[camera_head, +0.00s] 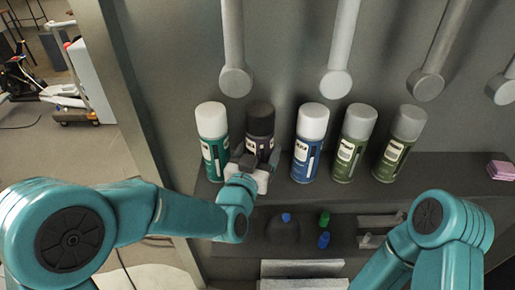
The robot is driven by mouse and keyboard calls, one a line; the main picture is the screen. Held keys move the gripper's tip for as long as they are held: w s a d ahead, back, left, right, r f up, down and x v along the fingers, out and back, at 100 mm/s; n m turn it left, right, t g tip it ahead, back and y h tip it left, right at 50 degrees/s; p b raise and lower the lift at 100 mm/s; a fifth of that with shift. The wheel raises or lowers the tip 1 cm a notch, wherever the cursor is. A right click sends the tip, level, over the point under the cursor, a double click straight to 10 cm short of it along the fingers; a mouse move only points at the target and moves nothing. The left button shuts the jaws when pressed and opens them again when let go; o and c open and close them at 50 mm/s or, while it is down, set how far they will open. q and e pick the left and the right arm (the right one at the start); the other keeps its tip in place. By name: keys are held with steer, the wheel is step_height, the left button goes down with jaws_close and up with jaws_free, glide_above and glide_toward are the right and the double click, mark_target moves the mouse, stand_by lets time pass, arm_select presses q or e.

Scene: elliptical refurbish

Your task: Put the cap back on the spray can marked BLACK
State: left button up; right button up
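A spray can with a dark top (260,121) stands on the shelf, second from the left in a row of cans. Its label is too small to read and my gripper covers its lower part. The dark top looks like a cap in place. My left gripper (259,160) is at this can's body, with a finger on each side. I cannot tell whether the fingers touch it. My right arm (440,225) is at the lower right and its gripper is out of view. No loose cap can be made out for certain.
A green can (213,150) stands close left of the dark one. A blue can (307,155) and two olive cans (350,155) (396,155) stand to the right. A pink block (501,170) lies at the shelf's right end. Small bottles (324,228) stand below. Pale rods (340,50) hang above.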

arm_select(q)
steer(key=shift+s+d+r, duration=0.2)
steer(key=shift+s+r, duration=0.2)
steer(key=shift+s, duration=0.25)
steer(key=shift+w+f, duration=0.4)
steer(key=shift+w, duration=0.05)
steer(key=o, duration=1.2)
steer(key=shift+w+a+f, duration=0.1)
steer(key=shift+w, duration=0.05)
steer(key=shift+o, duration=0.4)
steer(key=shift+s+r, duration=0.35)
steer(key=shift+s, duration=0.2)
steer(key=shift+w+f, duration=0.1)
steer(key=shift+s+a+f+b, duration=0.15)
steer(key=shift+s+f+b, duration=0.05)
steer(key=shift+s+b, duration=0.1)
steer(key=b+v, duration=0.2)
steer(key=v, duration=0.9)
steer(key=shift+r+b, duration=0.25)
steer(key=shift+b, duration=0.15)
arm_select(e)
steer(key=f, duration=0.3)
steer(key=shift+s+f, duration=0.1)
steer(key=shift+s, duration=0.15)
